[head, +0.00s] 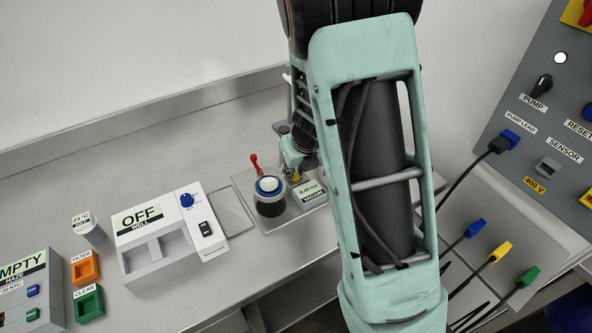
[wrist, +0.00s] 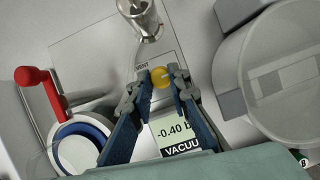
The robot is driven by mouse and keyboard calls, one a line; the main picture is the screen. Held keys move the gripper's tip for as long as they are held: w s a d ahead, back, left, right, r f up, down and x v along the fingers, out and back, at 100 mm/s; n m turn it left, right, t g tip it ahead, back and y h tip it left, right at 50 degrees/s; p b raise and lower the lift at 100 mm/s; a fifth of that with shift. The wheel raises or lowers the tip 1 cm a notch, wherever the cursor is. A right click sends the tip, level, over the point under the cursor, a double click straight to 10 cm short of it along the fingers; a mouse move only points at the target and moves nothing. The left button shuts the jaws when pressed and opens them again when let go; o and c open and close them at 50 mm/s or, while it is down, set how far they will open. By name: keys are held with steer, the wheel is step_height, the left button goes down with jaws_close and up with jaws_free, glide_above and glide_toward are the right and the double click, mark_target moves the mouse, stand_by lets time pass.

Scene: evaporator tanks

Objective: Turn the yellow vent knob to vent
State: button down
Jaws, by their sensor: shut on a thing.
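In the head view my gripper (head: 297,158) is small and partly behind my arm, at the back of the vacuum plate. The vacuum gauge (wrist: 178,135) reads -0.40 in the wrist view; its unit is partly hidden by a finger. The gauge also shows in the head view (head: 311,192). The direction the knob points is hard to tell.
A red-handled valve (wrist: 38,92) stands left of my gripper, close to a white-and-blue-topped vessel (wrist: 82,145). A metal fitting (wrist: 143,20) is above the knob, and a large round clear-lidded body (wrist: 275,70) is at right. The head view shows a pump panel (head: 545,130) at right.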

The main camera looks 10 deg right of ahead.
steer(key=n+y+b, duration=0.1)
steer(key=n+b, duration=0.1)
steer(key=n, duration=0.1)
steer(key=shift+w+d+f, duration=0.1)
steer(key=shift+d, duration=0.1)
steer(key=n+y, duration=0.1)
steer(key=n, duration=0.1)
steer(key=n+g+b, duration=0.1)
steer(key=n, duration=0.2)
steer(key=shift+w+d+y, duration=0.1)
steer(key=shift+d+y, duration=0.05)
steer(key=shift+y, duration=0.25)
steer(key=n+g, duration=0.1)
steer(key=n, duration=0.1)
steer(key=n+g, duration=0.1)
steer(key=n, duration=0.1)
steer(key=shift+w+n+y, duration=0.15)
steer(key=shift+n+y, duration=0.15)
steer(key=shift+y, duration=0.1)
steer(key=n+g, duration=0.1)
steer(key=n, duration=0.1)
steer(key=n+p, duration=0.1)
steer(key=n, duration=0.1)
steer(key=shift+w+n+g+p, duration=0.1)
steer(key=shift+n+g+p, duration=0.2)
steer(key=shift+n+g, duration=0.1)
steer(key=c, duration=1.8)
jaws_free()
steer(key=shift+r, duration=0.2)
